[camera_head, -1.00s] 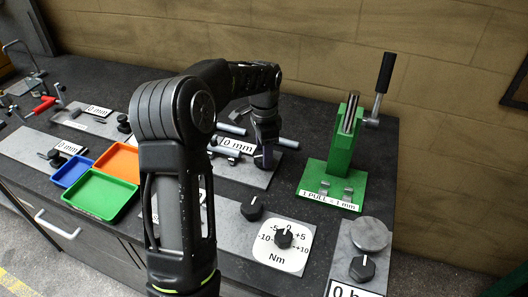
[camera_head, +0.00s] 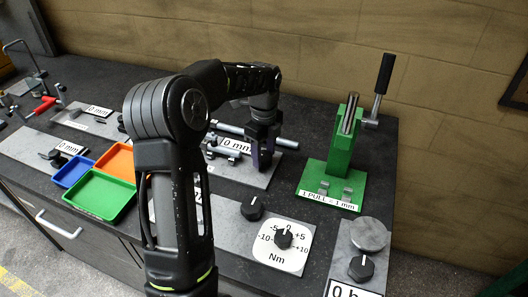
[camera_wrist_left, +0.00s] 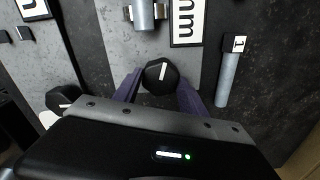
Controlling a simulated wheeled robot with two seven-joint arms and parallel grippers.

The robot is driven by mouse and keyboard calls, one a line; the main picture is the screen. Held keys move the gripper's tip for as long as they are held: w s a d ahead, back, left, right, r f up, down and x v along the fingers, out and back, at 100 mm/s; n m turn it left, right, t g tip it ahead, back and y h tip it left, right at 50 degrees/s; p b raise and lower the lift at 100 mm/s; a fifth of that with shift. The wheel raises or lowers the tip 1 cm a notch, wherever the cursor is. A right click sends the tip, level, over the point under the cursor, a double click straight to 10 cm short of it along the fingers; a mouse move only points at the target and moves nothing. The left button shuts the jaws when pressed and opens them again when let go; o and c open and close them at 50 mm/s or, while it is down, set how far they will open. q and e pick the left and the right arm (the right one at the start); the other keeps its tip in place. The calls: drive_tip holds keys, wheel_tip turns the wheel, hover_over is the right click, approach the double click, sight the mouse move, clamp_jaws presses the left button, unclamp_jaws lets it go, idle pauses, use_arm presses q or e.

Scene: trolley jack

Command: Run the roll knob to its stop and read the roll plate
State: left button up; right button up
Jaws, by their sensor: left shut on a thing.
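My left gripper (camera_head: 262,156) reaches down over the grey board at the table's middle, its purple fingers either side of a knob. In the left wrist view a black knob (camera_wrist_left: 160,76) with a white pointer line sits between the fingers, which are shut on it. The knob is mostly hidden by the fingers in the head view. A white plate (camera_head: 236,146) reading "0 mm" lies beside it, among steel rods; its "mm" end shows in the left wrist view (camera_wrist_left: 187,20). I cannot tell from any label that this is the roll knob. My right gripper is out of view.
A green press (camera_head: 340,160) with a black-handled lever and a "1 PULL = 1 mm" label stands to the right. A torque dial (camera_head: 283,246) marked Nm and another black knob (camera_head: 252,208) lie in front. Green (camera_head: 103,196), blue and orange trays are at left.

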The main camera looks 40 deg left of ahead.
sight(264, 156)
use_arm(q)
drive_tip(key=shift+m, duration=1.3)
drive_tip(key=o, duration=1.4)
drive_tip(key=shift+c, duration=0.2)
drive_tip(key=shift+r, duration=0.1)
drive_tip(key=shift+r+b, duration=0.4)
drive_tip(key=shift+r, duration=3.45)
